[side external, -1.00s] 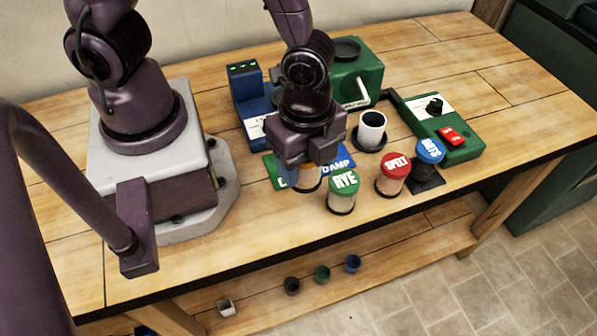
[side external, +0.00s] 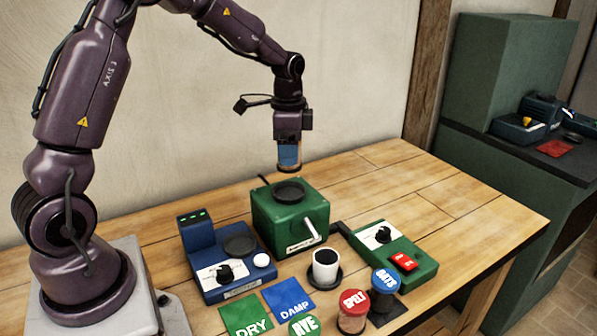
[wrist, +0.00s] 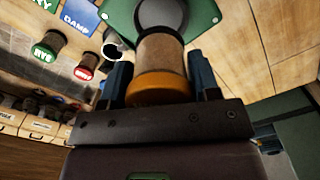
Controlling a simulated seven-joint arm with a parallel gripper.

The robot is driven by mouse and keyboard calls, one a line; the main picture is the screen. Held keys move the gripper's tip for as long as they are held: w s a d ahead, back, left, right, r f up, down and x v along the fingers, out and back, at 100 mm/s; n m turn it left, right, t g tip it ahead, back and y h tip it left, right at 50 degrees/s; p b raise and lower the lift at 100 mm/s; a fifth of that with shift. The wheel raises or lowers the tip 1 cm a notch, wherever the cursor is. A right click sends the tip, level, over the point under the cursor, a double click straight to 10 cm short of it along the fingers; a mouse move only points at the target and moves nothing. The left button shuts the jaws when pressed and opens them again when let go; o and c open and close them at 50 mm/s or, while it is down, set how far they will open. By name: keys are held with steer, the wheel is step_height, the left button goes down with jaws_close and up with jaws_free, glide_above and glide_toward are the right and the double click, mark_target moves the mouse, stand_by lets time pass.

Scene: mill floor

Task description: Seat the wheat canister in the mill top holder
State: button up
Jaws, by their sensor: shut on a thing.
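My gripper (side external: 289,152) is shut on a clear canister of tan grain (side external: 289,165), taken to be the wheat canister; no label shows. It hangs about upright above the green mill (side external: 290,222). In the wrist view, the canister (wrist: 158,55) is between my blue fingers, its orange lid (wrist: 160,90) towards the gripper. The round dark mill top holder (side external: 289,190) is below the canister, with a visible gap in the side view. In the wrist view, the holder (wrist: 176,12) is partly hidden by the canister.
A blue scale-like unit (side external: 225,275) stands left of the mill, a green control box (side external: 400,255) right. A white cup (side external: 326,265), blue DAMP card (side external: 289,298), green DRY card (side external: 246,316), and RYE (side external: 304,325), SPELT (side external: 353,310) and OATS (side external: 384,290) canisters are in front.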

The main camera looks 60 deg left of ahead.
mark_target(289, 171)
steer(key=shift+f, duration=2.85)
steer(key=shift+a+f, duration=0.1)
steer(key=shift+f, duration=0.5)
steer(key=o, duration=0.8)
steer(key=shift+c, duration=0.2)
steer(key=shift+r, duration=0.1)
steer(key=shift+r, duration=5.4)
